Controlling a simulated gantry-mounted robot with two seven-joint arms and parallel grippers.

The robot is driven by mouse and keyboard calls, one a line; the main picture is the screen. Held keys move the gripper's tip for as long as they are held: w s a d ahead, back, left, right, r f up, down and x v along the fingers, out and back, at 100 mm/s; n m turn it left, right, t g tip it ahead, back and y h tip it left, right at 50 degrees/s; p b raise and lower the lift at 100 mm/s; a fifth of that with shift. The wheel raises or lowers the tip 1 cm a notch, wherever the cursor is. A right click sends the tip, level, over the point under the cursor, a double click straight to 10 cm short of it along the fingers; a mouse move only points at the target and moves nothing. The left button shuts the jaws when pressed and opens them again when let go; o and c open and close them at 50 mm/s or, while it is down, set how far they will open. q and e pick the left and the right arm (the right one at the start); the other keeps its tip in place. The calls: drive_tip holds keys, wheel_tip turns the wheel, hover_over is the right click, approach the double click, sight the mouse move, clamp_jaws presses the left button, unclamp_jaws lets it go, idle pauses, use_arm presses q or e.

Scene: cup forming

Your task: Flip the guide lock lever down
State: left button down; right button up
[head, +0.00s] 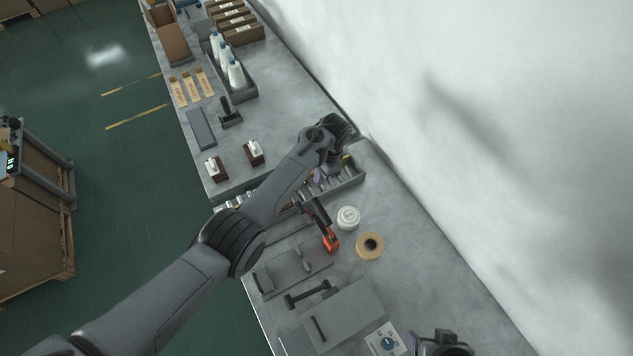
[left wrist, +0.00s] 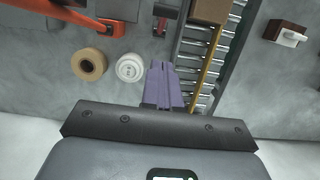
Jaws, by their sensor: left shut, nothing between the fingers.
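My left gripper (head: 318,177) hangs over the roller conveyor in the head view, mostly hidden by my wrist. In the left wrist view its purple fingers (left wrist: 163,88) are shut and empty beside the near side rail. A small red part (left wrist: 162,24) on a dark bracket stands beside the rail, apart from the fingertips; it may be the guide lock lever, but I cannot be sure. A yellow guide strip (left wrist: 207,70) runs along the rollers (left wrist: 190,50). A dark part at the bottom edge of the head view may be my right arm; its fingers are not clear.
A white round container (head: 348,217), a tape roll (head: 369,246) and an orange-red tool (head: 331,241) lie beside the conveyor. A brown box (left wrist: 211,11) sits on the rollers. Two brown blocks with white tops (head: 254,152) stand beyond. The table's right part is mostly clear.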

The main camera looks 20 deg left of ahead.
use_arm(q)
drive_tip(key=b+x, duration=0.1)
drive_tip(key=x, duration=0.2)
drive_tip(key=s+a+b+x, duration=0.1)
drive_tip(key=x, duration=0.3)
drive_tip(key=b+x, duration=0.1)
drive_tip(key=x, duration=0.2)
drive_tip(key=shift+s+a, duration=0.35)
drive_tip(key=shift+a, duration=0.05)
drive_tip(key=shift+s+a+f, duration=0.15)
drive_tip(key=shift+s+f, duration=0.1)
drive_tip(key=shift+f, duration=0.1)
